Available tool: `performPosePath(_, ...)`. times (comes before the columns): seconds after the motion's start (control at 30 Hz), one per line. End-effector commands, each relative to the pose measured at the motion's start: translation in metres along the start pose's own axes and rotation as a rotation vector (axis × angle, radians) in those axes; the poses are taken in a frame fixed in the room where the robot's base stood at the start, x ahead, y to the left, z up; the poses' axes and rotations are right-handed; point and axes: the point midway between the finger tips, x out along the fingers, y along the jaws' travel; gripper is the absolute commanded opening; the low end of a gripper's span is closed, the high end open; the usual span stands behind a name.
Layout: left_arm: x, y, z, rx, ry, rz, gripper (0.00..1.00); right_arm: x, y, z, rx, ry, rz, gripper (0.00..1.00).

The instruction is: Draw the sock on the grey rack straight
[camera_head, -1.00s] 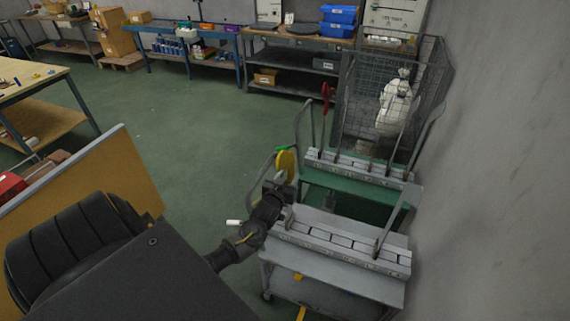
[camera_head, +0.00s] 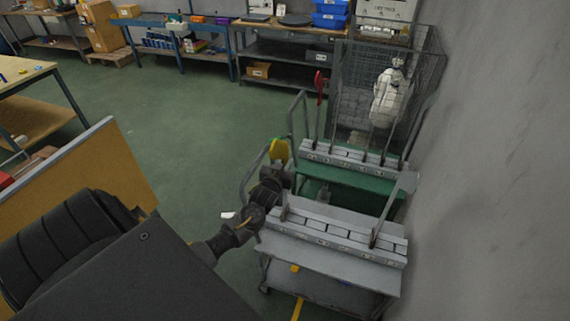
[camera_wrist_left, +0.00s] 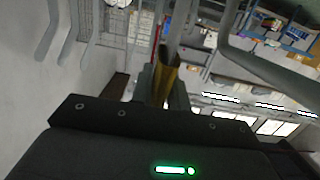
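A yellow sock (camera_head: 279,150) stands up at the left end of the grey rack (camera_head: 330,268), just beyond my left gripper (camera_head: 275,178). In the left wrist view the yellow sock (camera_wrist_left: 166,78) sits between the two fingers of my left gripper (camera_wrist_left: 165,97), which appear closed on it. A grey board rises beyond the sock there. The sock's lower part and its exact fit on the board are hidden by the gripper. My right gripper is not in view.
A green rack (camera_head: 342,178) stands just behind the grey one, with a red sock (camera_head: 319,85) on an upright board. A wire cage (camera_head: 345,85) with white items is behind it. A grey wall (camera_head: 490,170) closes the right side; open floor (camera_head: 190,120) lies left.

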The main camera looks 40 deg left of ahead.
Motion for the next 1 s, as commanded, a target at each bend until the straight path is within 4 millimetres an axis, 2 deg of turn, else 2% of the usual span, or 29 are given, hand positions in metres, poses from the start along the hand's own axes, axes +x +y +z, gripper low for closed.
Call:
performPosePath(0.1, -0.0001, 0.0000, 0.0002, 0.000, 0.000, 0.000, 0.02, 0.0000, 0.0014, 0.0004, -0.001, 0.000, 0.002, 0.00)
performPosePath(1.0, -0.0002, 0.0002, 0.0040, 0.000, -0.003, 0.000, 0.02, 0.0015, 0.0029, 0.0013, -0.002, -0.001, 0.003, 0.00)
